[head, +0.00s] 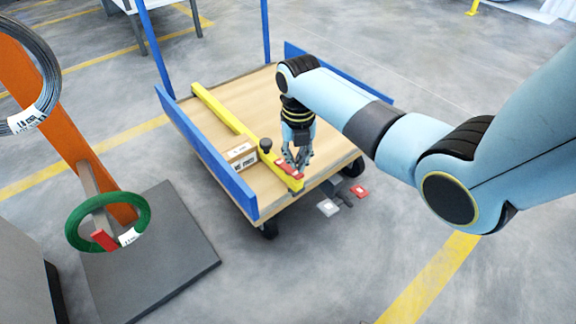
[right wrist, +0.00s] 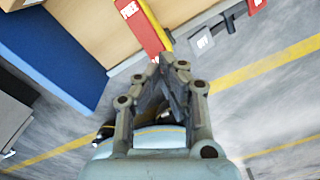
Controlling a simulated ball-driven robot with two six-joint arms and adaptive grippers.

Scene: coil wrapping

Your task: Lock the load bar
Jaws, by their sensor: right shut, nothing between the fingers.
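The yellow load bar (head: 228,112) lies along the wooden deck of a cart. At its near end is a red lever (head: 284,166), which also shows in the right wrist view (right wrist: 144,28) with white lettering that looks like "FREE". A black knob (head: 266,145) stands beside the bar. My right gripper (head: 299,166) points down at the near end of the bar, close to the red lever. Its fingers (right wrist: 176,68) are shut with nothing between them. I cannot tell whether they touch the lever. My left gripper is not in view.
A cardboard box (head: 241,157) sits against the bar on the cart deck (head: 322,160). Blue side rails (head: 205,150) edge the cart. White (head: 328,207) and red (head: 360,191) pedals stick out low at its near side. A green coil (head: 78,226) hangs on an orange stand (head: 70,120) at left.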

